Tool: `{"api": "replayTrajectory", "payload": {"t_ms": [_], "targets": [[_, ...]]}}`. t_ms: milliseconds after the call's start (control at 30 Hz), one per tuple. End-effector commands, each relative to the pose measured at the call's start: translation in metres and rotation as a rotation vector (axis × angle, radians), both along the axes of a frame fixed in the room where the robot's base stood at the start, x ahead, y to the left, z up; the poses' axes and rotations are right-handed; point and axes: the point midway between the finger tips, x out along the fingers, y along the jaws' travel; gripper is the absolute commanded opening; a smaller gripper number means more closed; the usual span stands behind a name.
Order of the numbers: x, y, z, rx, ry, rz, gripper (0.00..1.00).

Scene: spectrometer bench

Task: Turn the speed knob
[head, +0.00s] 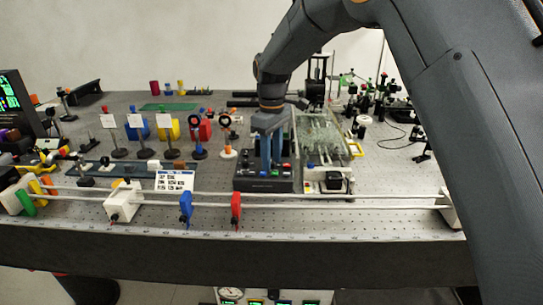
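My gripper (270,164) points straight down over the black control box (264,185), which stands near the front of the bench. Its fingertips are close to the box's top. I cannot tell whether they touch it, or whether the fingers are apart or closed. Small coloured knobs or buttons, among them blue, red and green, run along the front part of the box's top. The part of the top behind and between the fingers is hidden. I cannot make out which control is the speed knob; it is too small or covered by my gripper.
A rail (340,201) with a blue holder (186,207) and red holder (236,208) runs in front. Posts with white cards (140,121) stand left.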

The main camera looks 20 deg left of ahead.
Motion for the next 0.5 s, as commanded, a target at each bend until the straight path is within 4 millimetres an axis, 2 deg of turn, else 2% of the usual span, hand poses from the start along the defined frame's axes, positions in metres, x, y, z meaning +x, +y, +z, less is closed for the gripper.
{"api": "replayTrajectory", "payload": {"t_ms": [133, 333, 500], "targets": [[-0.0004, 0.0005, 0.0, 0.0, 0.0, 0.001, 0.35], [-0.0007, 0.0008, 0.0002, 0.0, 0.0, 0.001, 0.01], [-0.0007, 0.001, 0.0003, 0.0, 0.0, -0.001, 0.0]]}}
